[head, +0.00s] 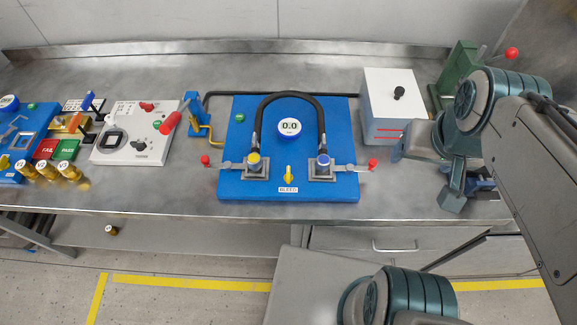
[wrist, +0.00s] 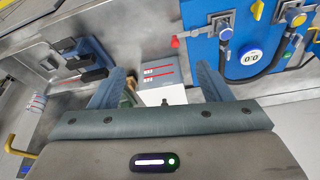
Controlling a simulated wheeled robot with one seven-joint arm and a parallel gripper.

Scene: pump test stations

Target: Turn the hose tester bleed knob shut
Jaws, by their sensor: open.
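The hose tester is a blue board (head: 342,115) in the middle of the bench in the head view, with a round gauge (head: 289,128) reading 0.0. Its yellow bleed knob (head: 288,174) stands near the front edge above the BLEED label (head: 288,190), its bar seeming to point front to back. The knob also shows at the top of the wrist view (wrist: 257,10). My gripper (head: 466,192) is open and empty, over the bench's right part, well right of the knob and apart from it. In the wrist view its two fingers (wrist: 160,82) stand wide apart.
A black hose (head: 320,108) arches between two clamped ports with red-tipped levers (head: 372,165). A white box with a black knob (head: 388,85) stands right of the board, a green press (head: 460,62) behind my arm. A white panel (head: 135,133) and blue station (head: 30,125) lie left.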

